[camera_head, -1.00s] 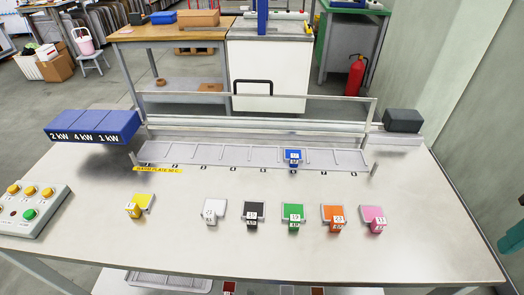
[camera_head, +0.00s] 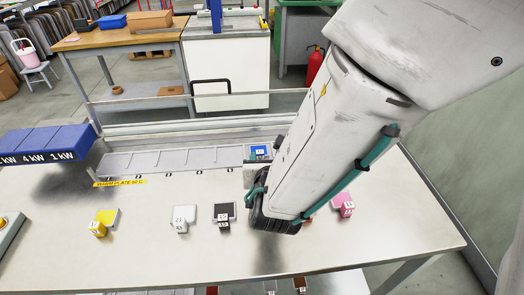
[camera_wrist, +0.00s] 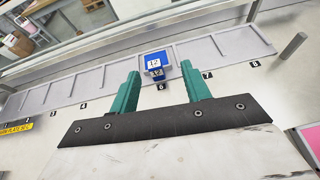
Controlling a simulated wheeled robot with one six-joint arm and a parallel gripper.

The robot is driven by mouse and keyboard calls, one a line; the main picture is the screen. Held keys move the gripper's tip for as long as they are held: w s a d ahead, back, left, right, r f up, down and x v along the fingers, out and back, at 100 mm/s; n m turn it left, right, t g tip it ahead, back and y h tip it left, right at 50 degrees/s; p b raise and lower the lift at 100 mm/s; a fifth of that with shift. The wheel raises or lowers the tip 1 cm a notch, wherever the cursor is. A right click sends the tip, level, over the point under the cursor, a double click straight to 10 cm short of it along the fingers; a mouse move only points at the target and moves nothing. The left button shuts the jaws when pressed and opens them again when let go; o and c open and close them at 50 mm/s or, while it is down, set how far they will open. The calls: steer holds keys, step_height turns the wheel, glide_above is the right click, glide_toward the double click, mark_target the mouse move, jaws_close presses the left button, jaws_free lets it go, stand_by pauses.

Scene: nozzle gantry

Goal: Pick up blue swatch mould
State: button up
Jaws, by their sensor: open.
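The blue swatch mould (camera_head: 260,151) sits on the warm plate (camera_head: 190,159), toward its right part. In the wrist view the blue mould (camera_wrist: 156,65) stands at the slot marked 6, its small numbered block facing me. My gripper (camera_wrist: 168,80) has two green fingers spread apart, with nothing between them. The fingertips point toward the blue mould, which shows just beyond them and between their lines. In the head view my arm covers much of the right side, and my gripper (camera_head: 258,185) is beside the mould, its fingers partly hidden.
Yellow (camera_head: 104,222), white (camera_head: 185,217), black (camera_head: 224,213) and pink (camera_head: 343,204) moulds stand along the table's front. My arm hides the green one and most of the orange one. A rail runs behind the plate, and a metal post (camera_wrist: 293,46) stands at its right end.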

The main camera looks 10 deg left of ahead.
mark_target(260, 154)
steer(key=shift+n+y, duration=0.3)
steer(key=shift+n, duration=0.1)
steer(key=x, duration=0.2)
steer(key=f+x, duration=0.1)
steer(key=x, duration=0.4)
steer(key=shift+a+f, duration=0.35)
steer(key=shift+a, duration=0.15)
jaws_close()
